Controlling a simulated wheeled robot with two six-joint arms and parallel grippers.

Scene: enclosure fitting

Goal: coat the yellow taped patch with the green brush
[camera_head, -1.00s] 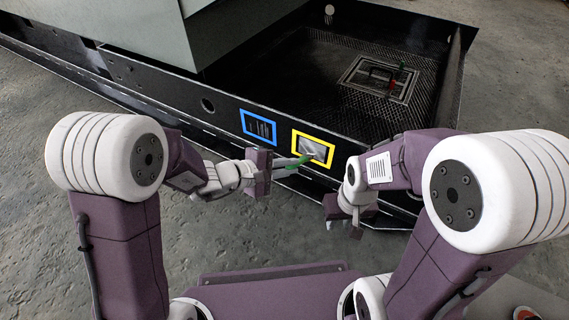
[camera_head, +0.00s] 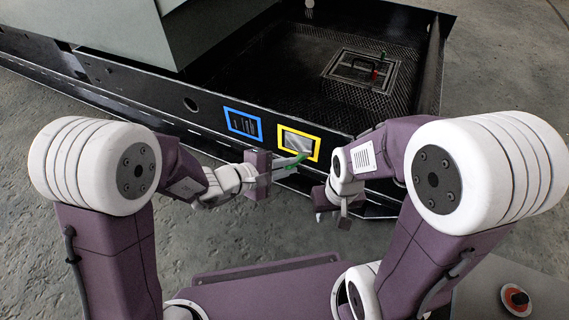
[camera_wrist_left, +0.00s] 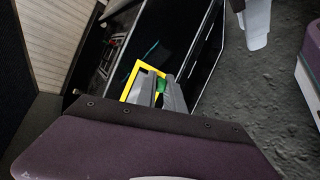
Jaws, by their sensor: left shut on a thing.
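The yellow taped patch (camera_head: 298,136), a yellow frame around a grey shiny area, is on the black enclosure's front wall. It shows partly in the left wrist view (camera_wrist_left: 131,83), behind the fingers. In the left wrist view the brush (camera_wrist_left: 160,86) shows as a green bit between the fingers. My right gripper (camera_head: 332,217) hangs lower right, apart from the wall; its jaw opening is unclear.
A blue taped patch (camera_head: 243,124) is left of the yellow one on the same wall. Inside the enclosure (camera_head: 305,70) is a mesh floor with a square grate (camera_head: 352,82) and a small red item (camera_head: 375,72). A large grey panel stands over its left part.

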